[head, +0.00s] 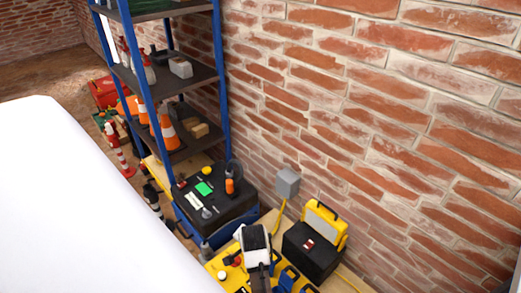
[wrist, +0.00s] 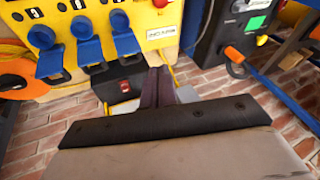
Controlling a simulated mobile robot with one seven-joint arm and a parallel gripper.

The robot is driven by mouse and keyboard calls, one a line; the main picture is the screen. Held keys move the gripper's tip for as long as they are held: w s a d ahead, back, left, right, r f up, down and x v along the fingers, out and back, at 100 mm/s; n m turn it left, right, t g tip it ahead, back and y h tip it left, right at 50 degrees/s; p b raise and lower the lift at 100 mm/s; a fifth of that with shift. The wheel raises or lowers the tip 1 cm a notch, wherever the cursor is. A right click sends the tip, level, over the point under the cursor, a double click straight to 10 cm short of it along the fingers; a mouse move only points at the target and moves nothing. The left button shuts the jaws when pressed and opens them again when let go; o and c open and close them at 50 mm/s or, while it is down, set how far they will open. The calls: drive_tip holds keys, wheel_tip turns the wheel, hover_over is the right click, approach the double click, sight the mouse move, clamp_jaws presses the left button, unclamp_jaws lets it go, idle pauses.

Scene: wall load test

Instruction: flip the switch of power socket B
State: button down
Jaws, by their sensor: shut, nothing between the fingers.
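A black box (wrist: 112,88) with a small red switch (wrist: 125,86) lies just left of my gripper in the wrist view. A black box with a red and white spot (head: 308,243) stands against the wall in the head view and seems to be the same one. No letter B is readable, so I cannot tell which is socket B. My gripper (wrist: 158,72) is shut and empty, its dark fingers side by side near the black box. I cannot tell whether they touch it. In the head view the fingertips are not clear.
A yellow panel (wrist: 70,15) with blue flaps (wrist: 85,48) is beyond the fingers. A black case with a green patch (head: 204,188) stands left along the brick wall (head: 380,110). A grey wall box (head: 288,182) has a yellow cable. A blue-framed shelf (head: 221,90) stands at left.

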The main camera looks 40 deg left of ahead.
drive_tip(key=s+d+f+m+g+h, duration=0.2)
drive_tip(key=s+d+f+g+h, duration=0.1)
drive_tip(key=d+f, duration=0.5)
drive_tip(key=s+f+h, duration=0.1)
drive_tip(key=s+f, duration=0.1)
drive_tip(key=shift+s+d+b, duration=0.15)
drive_tip(key=shift+s+b, duration=0.2)
drive_tip(key=shift+b, duration=0.05)
drive_tip(key=shift+f, duration=0.1)
wheel_tip(320, 180, down, 14)
drive_tip(key=shift+r+b, duration=0.15)
drive_tip(key=shift+b, duration=0.5)
drive_tip(key=shift+w, duration=0.15)
drive_tip(key=shift+f+g, duration=0.25)
drive_tip(key=shift+g, duration=0.05)
